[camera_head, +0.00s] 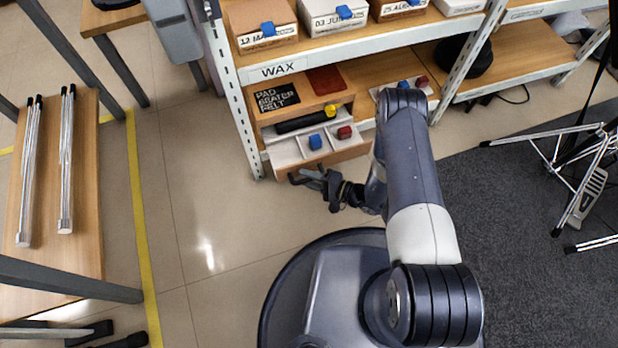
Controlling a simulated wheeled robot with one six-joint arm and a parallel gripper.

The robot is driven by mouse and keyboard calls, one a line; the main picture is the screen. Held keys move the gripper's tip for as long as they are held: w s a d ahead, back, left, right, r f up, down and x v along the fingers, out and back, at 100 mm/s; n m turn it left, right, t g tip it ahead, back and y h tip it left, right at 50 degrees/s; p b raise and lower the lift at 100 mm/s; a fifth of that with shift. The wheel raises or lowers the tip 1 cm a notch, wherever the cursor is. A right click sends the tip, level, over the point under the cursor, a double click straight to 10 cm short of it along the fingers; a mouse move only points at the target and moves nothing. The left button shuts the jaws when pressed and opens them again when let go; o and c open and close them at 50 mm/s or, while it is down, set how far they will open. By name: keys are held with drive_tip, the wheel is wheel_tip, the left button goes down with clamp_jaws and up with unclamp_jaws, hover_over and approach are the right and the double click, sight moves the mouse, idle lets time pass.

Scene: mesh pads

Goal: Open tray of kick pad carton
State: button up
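A wooden carton labelled "PAD BEATER FELT" (277,97) sits on the lower shelf under the "WAX" sign, with a dark red patch on its top. A light tray (288,151) with a wooden front stands out at the carton's front. It holds a blue block (315,142) and a red block (345,132) in separate compartments. A black bar with a yellow end (305,121) lies across just behind them. My gripper (303,177) is low, just in front of the tray front's left part. I cannot tell whether it touches the tray or how far apart its fingers are.
The upper shelf (355,39) holds several dated boxes. Another tray with blue and red blocks is partly behind my arm. A wooden bench (85,180) with metal rods stands at left. Metal stands and a pedal (588,198) are at right. Tiled floor (200,215) left of my base is clear.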

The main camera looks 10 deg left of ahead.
drive_tip(key=p+v, duration=0.2)
drive_tip(key=v, duration=0.9)
drive_tip(key=shift+p, duration=0.35)
drive_tip(key=shift+a, duration=0.2)
drive_tip(key=shift+b+x, duration=1.35)
drive_tip(key=shift+x, duration=4)
drive_tip(key=shift+w, duration=0.15)
drive_tip(key=shift+r, duration=0.1)
